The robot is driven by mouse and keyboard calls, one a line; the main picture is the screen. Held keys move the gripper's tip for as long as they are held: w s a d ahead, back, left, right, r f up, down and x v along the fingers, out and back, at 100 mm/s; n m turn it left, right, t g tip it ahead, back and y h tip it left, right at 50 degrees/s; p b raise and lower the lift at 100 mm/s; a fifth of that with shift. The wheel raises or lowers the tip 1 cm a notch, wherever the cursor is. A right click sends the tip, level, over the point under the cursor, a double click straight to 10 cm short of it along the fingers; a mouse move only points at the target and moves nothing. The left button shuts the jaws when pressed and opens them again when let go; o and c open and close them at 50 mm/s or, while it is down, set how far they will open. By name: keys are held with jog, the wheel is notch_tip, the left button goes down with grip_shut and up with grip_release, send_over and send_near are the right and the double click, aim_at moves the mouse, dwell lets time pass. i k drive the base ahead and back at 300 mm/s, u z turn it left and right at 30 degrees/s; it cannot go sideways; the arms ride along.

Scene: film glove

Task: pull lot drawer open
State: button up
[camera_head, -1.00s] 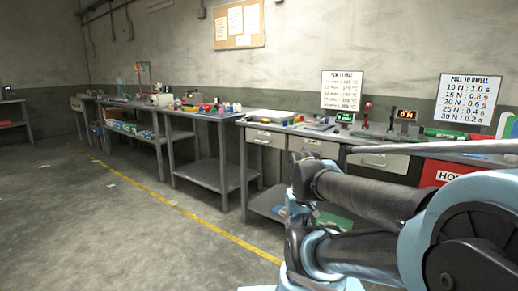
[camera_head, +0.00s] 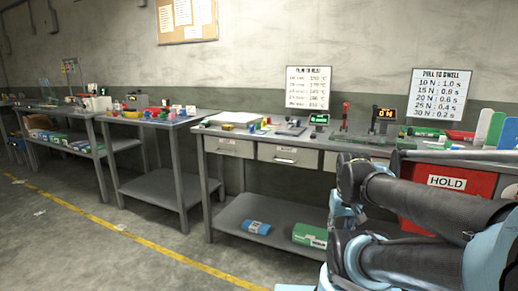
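The workbench (camera_head: 207,160) ahead has several grey drawers under its top. The left drawer (camera_head: 229,147) and the middle drawer (camera_head: 287,155) have small pale labels and handles and look shut. A third drawer front (camera_head: 330,162) is partly hidden behind my arm. The labels are too small to read, so I cannot tell which is the lot drawer. My arm fills the lower right of the view. My gripper's fingertips cannot be made out.
A red HOLD panel (camera_head: 447,183) is at the bench's right. A blue package (camera_head: 256,227) and a green box (camera_head: 309,235) lie on the lower shelf (camera_head: 232,213). Another bench (camera_head: 181,121) stands to the left. The floor in front, with a yellow line (camera_head: 150,247), is clear.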

aim_at(244, 148)
jog(key=u, duration=0.1)
jog(key=i, duration=1.25)
jog(key=u, duration=0.5)
